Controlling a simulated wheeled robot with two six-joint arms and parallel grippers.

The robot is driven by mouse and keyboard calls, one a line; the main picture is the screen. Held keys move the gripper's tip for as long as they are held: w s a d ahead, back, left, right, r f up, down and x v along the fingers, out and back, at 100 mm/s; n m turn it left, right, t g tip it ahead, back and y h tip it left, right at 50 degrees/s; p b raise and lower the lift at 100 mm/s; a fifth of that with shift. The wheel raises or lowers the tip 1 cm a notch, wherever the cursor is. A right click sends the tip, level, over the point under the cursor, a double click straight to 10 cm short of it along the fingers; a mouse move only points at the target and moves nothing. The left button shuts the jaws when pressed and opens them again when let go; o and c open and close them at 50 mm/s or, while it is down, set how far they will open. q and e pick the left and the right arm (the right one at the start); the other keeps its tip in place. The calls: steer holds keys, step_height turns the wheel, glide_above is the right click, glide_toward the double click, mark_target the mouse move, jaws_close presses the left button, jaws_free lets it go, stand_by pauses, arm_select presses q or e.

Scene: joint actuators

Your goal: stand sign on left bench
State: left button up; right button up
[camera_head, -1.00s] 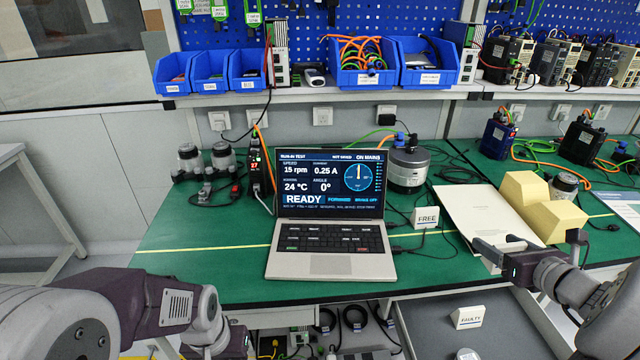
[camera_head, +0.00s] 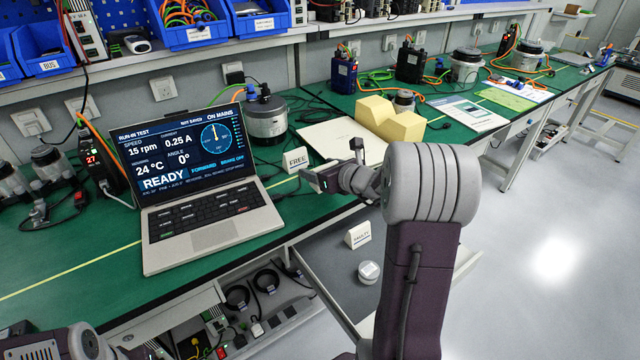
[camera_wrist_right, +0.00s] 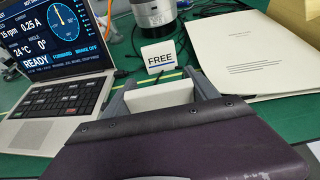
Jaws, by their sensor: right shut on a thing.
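A white sign reading FREE (camera_head: 297,159) stands upright on the green bench between the laptop and a cream folder. It also shows in the right wrist view (camera_wrist_right: 160,57), just beyond my fingers. My right gripper (camera_head: 318,180) is over the bench's front edge, close in front of the FREE sign. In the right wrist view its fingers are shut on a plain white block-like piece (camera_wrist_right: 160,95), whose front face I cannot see. A second sign, reading FAULTY (camera_head: 358,235), stands on a grey surface below bench level. My left arm shows at bottom left; its fingers are out of frame.
An open laptop (camera_head: 190,180) stands left of the sign, with a round motor (camera_head: 266,118) behind. The cream folder (camera_head: 340,140) and yellow foam blocks (camera_head: 392,121) lie to the right. A small round item (camera_head: 369,271) sits near the FAULTY sign. Open floor lies at right.

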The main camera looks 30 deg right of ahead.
step_height(320, 180, down, 4)
steer(key=shift+f+b, duration=0.15)
steer(key=shift+b, duration=1)
steer(key=o, duration=1.3)
steer(key=shift+o, duration=0.2)
steer(key=shift+r+p, duration=0.35)
steer(key=shift+r, duration=0.05)
steer(key=p+v, duration=0.2)
steer(key=v, duration=1)
steer(key=shift+f+p, duration=0.25)
steer(key=shift+p, duration=0.1)
